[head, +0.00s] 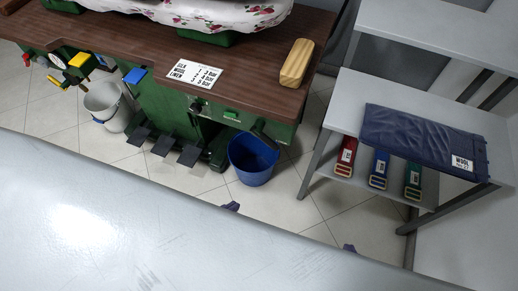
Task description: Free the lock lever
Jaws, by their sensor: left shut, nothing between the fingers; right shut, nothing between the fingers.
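I cannot tell for sure which part is the lock lever. A green press machine (160,105) under a brown wooden top (130,42) carries several fittings. At its left end are a yellow handle (79,59), a round dial (57,61) and a small red part (28,61). At its right front corner a dark lever-like part (262,131) sticks out above a blue bucket (252,166). Small dark tips that look like my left gripper (231,206) and my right gripper (349,248) show past a pale surface, both shut and apart from the machine. The rest of both is hidden.
A pale grey surface (150,225) fills the foreground. Black pedals (163,146) and a white bucket (104,101) stand below the machine. A grey shelf (350,110) at right holds a folded blue cloth (420,132) and red, blue and green straps. Tiled floor lies between.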

